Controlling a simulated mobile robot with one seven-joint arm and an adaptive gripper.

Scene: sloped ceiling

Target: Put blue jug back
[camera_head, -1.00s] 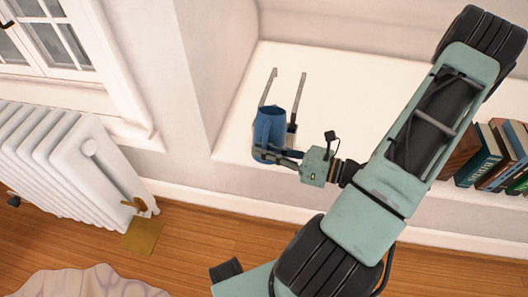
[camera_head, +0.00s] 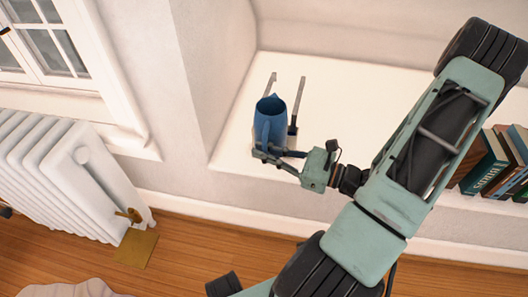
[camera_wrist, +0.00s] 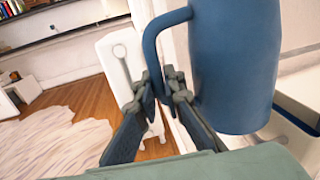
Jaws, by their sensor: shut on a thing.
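The blue jug (camera_head: 270,122) is upright in the head view, over the left part of the white ledge (camera_head: 350,100). Its open top shows and its handle faces my gripper. My gripper (camera_head: 264,149) is at the jug's near side, shut on the handle. In the wrist view, the jug (camera_wrist: 235,70) fills the upper right, with its handle curving down between my fingers (camera_wrist: 163,92). The jug's base is partly hidden by my gripper in the head view, so I cannot tell if it touches the ledge.
Two thin grey bars (camera_head: 299,96) stand close behind and beside the jug. Books (camera_head: 500,165) stand at the ledge's right. A wall meets the ledge at the left, with a white radiator (camera_head: 75,170) and a window beyond. The ledge between jug and books is mostly clear.

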